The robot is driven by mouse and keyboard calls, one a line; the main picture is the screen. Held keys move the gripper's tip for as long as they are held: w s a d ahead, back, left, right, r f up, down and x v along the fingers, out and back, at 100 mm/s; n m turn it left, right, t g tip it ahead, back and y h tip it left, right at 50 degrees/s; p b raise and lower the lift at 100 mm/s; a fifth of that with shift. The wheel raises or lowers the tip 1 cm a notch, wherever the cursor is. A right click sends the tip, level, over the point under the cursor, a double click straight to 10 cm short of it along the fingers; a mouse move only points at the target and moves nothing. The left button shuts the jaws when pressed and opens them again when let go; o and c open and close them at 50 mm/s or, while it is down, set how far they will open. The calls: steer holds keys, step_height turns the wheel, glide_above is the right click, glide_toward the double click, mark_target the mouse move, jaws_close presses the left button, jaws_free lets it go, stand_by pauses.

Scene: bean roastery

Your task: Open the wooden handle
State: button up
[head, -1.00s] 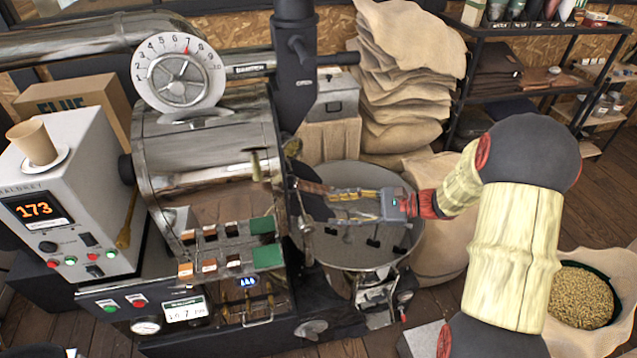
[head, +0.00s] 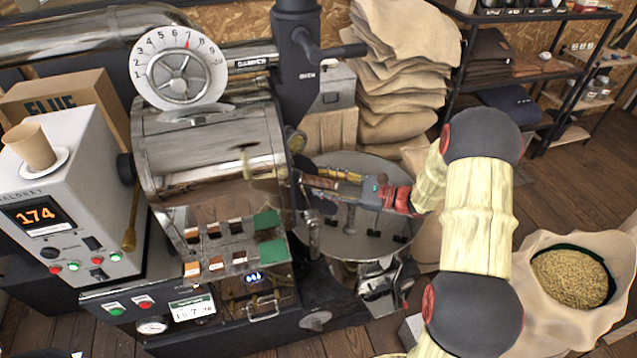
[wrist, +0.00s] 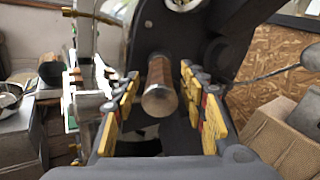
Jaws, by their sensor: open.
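The wooden handle (wrist: 160,88) is a short brown rod with a rounded end. In the wrist view it points toward the camera from a dark machine part. My gripper (wrist: 159,78) is open, with its yellow-padded fingers on either side of the handle. A gap shows between the handle and each finger, so I see no grip on it. In the head view my gripper (head: 325,178) reaches in from the right at the roaster's front, above the round cooling tray (head: 360,232). There the fingers and arm partly hide the handle.
The roaster drum (head: 210,140) stands left of my gripper, with a sample shelf (head: 225,250) below it. A dark upright pipe (head: 297,70) is behind. Stacked sacks (head: 400,70) stand at the back, and an open sack of beans (head: 570,278) is at the right.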

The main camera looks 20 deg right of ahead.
steer(key=shift+x, duration=0.95)
steer(key=shift+c, duration=1.3)
steer(key=c, duration=0.7)
jaws_close()
